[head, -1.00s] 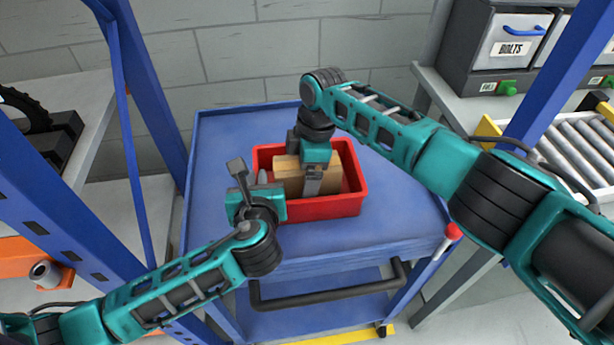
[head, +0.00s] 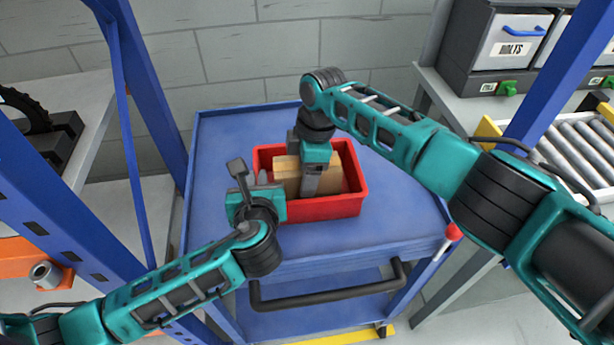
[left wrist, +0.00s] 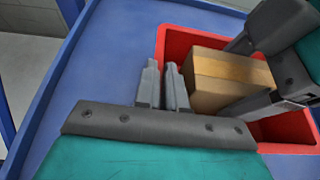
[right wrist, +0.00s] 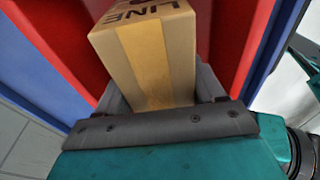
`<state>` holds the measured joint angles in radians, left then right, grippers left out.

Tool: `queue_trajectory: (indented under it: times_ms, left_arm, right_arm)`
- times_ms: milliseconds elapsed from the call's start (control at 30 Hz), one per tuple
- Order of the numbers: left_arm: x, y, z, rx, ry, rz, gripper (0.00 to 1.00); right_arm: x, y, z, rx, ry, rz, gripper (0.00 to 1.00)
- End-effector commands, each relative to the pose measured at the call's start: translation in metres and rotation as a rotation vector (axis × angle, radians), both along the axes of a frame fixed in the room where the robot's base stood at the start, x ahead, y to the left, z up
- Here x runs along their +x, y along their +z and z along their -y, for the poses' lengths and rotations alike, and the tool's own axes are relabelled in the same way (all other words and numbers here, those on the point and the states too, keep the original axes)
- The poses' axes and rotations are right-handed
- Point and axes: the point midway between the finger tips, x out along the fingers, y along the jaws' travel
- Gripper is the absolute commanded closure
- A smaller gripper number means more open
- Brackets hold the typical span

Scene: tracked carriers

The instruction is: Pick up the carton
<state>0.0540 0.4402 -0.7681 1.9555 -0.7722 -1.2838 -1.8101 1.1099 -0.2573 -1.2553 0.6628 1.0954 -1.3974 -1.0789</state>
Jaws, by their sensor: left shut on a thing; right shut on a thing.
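The tan carton (head: 286,178) sits in the red bin (head: 335,208) on the blue cart. My right gripper (head: 311,189) points down into the bin and is shut on the carton. In the right wrist view the carton (right wrist: 155,55) stands between the fingers, with dark lettering reading "LINE" and a paler tape strip. My left gripper (head: 264,178) is at the bin's left side. In the left wrist view its fingers (left wrist: 163,80) are close together around the bin's left wall, apart from the carton (left wrist: 225,80). The right gripper partly hides the carton.
The cart top (head: 222,130) is clear around the bin. A black handle (head: 330,295) is at its front. Blue rack posts (head: 155,100) stand left. A grey bench with a bolts drawer (head: 512,40) and a roller conveyor (head: 575,150) are at right.

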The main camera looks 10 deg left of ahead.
Motion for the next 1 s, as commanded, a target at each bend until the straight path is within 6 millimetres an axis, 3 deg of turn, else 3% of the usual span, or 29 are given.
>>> queue_trajectory:
  times_ms: [267,700,1000]
  left_arm:
    - [0.0,0.0,0.0,0.0,0.0,0.0,1.0]
    - [0.0,0.0,0.0,0.0,0.0,-0.001,1.0]
    - [0.0,0.0,0.0,0.0,0.0,-0.001,1.0]
  right_arm:
    - [0.001,0.012,-0.001,0.003,0.002,0.002,0.89]
    - [0.001,0.089,-0.001,0.003,0.002,0.005,0.89]
    - [0.0,0.102,-0.001,0.002,0.002,0.003,0.89]
